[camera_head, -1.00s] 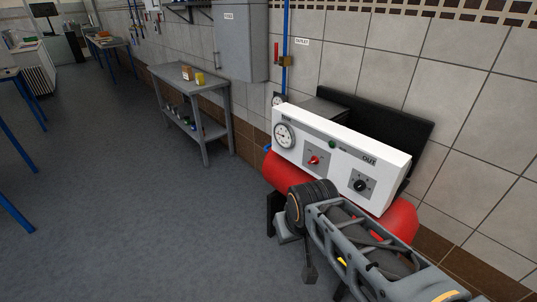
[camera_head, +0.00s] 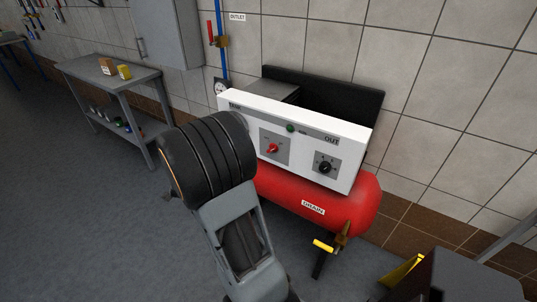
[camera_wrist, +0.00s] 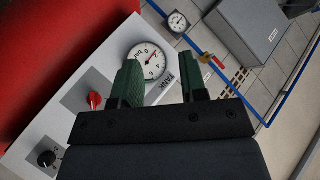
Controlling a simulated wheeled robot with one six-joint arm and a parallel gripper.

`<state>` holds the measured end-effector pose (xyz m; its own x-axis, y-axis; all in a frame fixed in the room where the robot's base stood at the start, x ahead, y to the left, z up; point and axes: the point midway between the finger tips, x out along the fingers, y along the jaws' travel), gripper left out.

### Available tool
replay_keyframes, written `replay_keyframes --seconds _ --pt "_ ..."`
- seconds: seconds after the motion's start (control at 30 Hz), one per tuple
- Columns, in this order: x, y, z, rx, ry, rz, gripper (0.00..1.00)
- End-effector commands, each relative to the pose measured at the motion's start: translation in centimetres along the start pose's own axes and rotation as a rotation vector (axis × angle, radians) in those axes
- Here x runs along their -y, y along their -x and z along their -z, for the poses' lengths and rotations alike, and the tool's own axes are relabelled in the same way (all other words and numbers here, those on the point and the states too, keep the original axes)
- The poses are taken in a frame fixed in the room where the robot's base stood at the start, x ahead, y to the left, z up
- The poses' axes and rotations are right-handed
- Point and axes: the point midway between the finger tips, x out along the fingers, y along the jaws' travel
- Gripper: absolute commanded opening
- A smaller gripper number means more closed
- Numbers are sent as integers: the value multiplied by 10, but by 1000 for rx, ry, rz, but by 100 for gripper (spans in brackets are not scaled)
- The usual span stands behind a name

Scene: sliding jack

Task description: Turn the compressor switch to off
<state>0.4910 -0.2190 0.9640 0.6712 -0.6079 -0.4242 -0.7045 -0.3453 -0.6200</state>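The compressor's white panel (camera_head: 300,130) sits above its red tank (camera_head: 315,203). A red knob (camera_head: 272,148) on a grey plate is the likely switch. Its markings are too small to read. A black knob (camera_head: 325,167) is to its right. In the wrist view the red knob (camera_wrist: 94,100) is left of my gripper (camera_wrist: 160,62), whose two green fingers are apart with nothing between them. The TANK gauge (camera_wrist: 148,62) shows behind and between the fingers. In the head view my arm covers the gauge, and my gripper cannot be made out.
A red-handled valve (camera_head: 212,36) is on the blue wall pipe. A small gauge (camera_head: 220,87) is left of the panel. A yellow drain handle (camera_head: 323,246) is below the tank. A grey workbench (camera_head: 110,85) stands at left, with open floor before it.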

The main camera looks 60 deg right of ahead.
Motion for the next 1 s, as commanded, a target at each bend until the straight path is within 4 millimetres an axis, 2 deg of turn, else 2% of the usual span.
replay_keyframes --seconds 0.03,0.13,0.2,0.3,0.4,0.5,0.67,1.0 --pt "-30 -20 11 -115 -63 -58 39" --pt "-79 -39 38 -346 -157 -142 39" --pt "-110 -44 52 -488 -193 -191 39" --pt "-145 -42 66 -651 -215 -246 39" --pt "-168 -38 75 -766 -219 -281 39" --pt "-182 -34 80 -836 -216 -302 39" --pt "-193 -39 94 -878 -215 -313 39" --pt "-215 -77 140 -877 -215 -312 39"
